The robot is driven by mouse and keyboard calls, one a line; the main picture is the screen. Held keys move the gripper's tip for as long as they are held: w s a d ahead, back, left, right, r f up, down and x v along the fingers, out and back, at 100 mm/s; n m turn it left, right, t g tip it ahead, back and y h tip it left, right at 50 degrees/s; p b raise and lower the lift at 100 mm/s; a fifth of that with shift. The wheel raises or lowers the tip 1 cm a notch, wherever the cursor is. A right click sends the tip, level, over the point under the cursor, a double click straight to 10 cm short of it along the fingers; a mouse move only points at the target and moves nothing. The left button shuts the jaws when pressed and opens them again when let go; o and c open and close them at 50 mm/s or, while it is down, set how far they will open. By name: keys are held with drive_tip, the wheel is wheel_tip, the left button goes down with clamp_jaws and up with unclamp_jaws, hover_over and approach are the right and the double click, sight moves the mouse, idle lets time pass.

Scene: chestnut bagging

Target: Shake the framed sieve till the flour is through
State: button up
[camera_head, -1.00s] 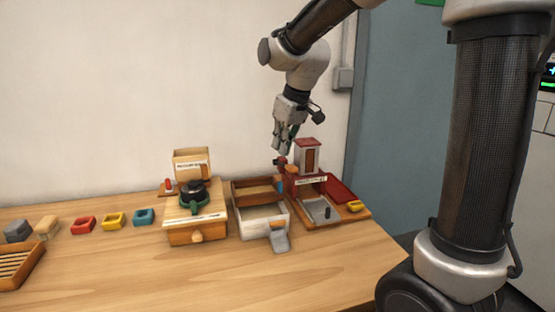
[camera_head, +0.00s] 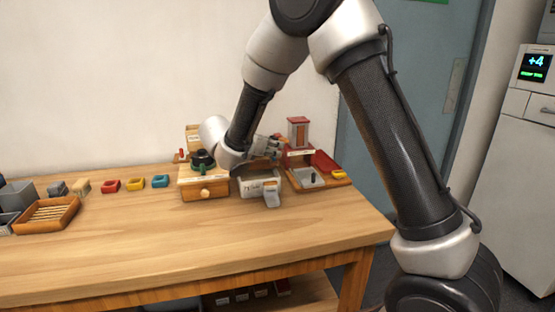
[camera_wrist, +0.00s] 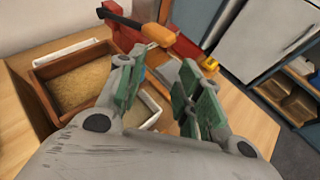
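The framed sieve (camera_wrist: 46,102), a brown wooden frame with tan, flour-like material (camera_wrist: 82,84) inside, sits over a white bin at the left in the wrist view. In the head view my arm hides most of the sieve, and the white bin (camera_head: 249,187) shows below it. My gripper (camera_wrist: 166,72) is open beside the sieve's right side, its green-padded fingers apart. I see nothing clamped between them. In the head view my gripper (camera_head: 272,146) is low over the bin area. I cannot tell whether a finger touches the frame.
An orange handle (camera_wrist: 157,34) on a dark rod lies just beyond my fingertips, near a red part. A red-and-wood station (camera_head: 299,133) stands right of the bin. A wooden box (camera_head: 205,189) with a dark-green device stands left. The front table (camera_head: 150,233) is clear.

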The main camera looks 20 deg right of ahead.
drive_tip(key=shift+n+t, duration=0.4)
drive_tip(key=shift+n, duration=0.4)
drive_tip(key=w+f, duration=0.1)
drive_tip(key=w+d+f, duration=0.1)
drive_tip(key=w+f, duration=0.1)
drive_tip(key=w+d+f, duration=0.1)
drive_tip(key=w, duration=0.1)
drive_tip(key=shift+w+d+f, duration=0.15)
drive_tip(key=shift+w+f, duration=0.05)
drive_tip(key=shift+w, duration=0.05)
